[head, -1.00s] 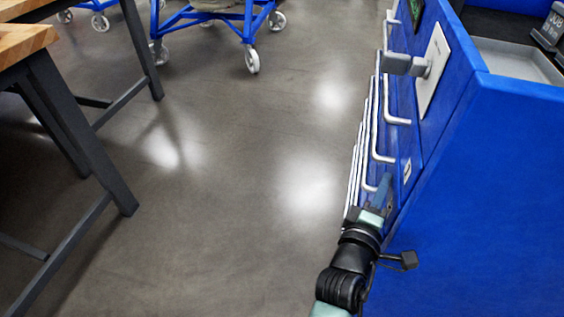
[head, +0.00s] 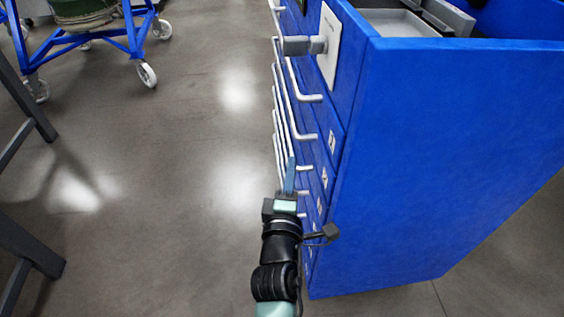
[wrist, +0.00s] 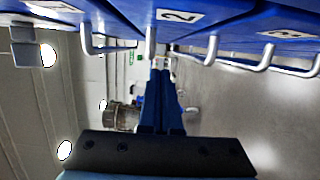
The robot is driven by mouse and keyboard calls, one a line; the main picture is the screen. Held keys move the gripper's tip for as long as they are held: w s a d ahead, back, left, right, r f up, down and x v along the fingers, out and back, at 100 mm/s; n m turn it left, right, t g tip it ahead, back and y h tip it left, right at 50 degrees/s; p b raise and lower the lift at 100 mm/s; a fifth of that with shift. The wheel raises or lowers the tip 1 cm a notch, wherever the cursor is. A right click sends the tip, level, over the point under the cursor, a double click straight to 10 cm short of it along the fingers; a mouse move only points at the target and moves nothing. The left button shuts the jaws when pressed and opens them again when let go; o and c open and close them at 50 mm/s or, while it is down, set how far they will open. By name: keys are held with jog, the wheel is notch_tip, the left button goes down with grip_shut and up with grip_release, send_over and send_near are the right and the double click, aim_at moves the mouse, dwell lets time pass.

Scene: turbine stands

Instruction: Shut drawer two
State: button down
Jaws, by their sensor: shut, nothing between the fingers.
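The blue cabinet (head: 440,150) stands at the right in the head view, with a column of drawers and pale bar handles on its left face. Drawer two, marked by its label "2" (wrist: 178,16), shows at the top of the wrist view. I cannot tell how far out it stands. My gripper (head: 289,172) is beside the drawer fronts and handles in the head view. In the wrist view its blue fingers (wrist: 160,85) are together, empty, below the "2" label. Contact with a handle cannot be made out.
A drawer labelled "3" (wrist: 288,33) is right of drawer two in the wrist view. A grey block on a white plate (head: 305,45) sticks out near the cabinet top. A blue wheeled frame (head: 90,35) stands at the far left. The floor (head: 150,200) left of the cabinet is clear.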

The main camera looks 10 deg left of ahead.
jog(key=s, duration=0.8)
jog(key=shift+d, duration=0.35)
jog(key=w+d+r+m+t+h, duration=0.15)
jog(key=r+m, duration=0.35)
jog(key=r, duration=0.9)
jog(key=w+d+r+m+t+h, duration=0.1)
jog(key=d+r+m+t, duration=0.3)
jog(key=r, duration=0.9)
jog(key=s+r+m+t+y, duration=0.1)
jog(key=s+r+m, duration=0.25)
jog(key=r, duration=0.45)
jog(key=s+a+r+m+t, duration=0.1)
jog(key=s+r+m+t, duration=0.2)
jog(key=r, duration=0.4)
jog(key=s+r+m+y, duration=0.1)
jog(key=s+r+m, duration=0.2)
jog(key=s+r, duration=0.35)
notch_tip(320, 180, up, 32)
jog(key=w+p, duration=0.1)
jog(key=p, duration=2.9)
jog(key=shift+w+a+f+p, duration=0.2)
jog(key=shift+a+p, duration=0.05)
jog(key=shift+p, duration=0.05)
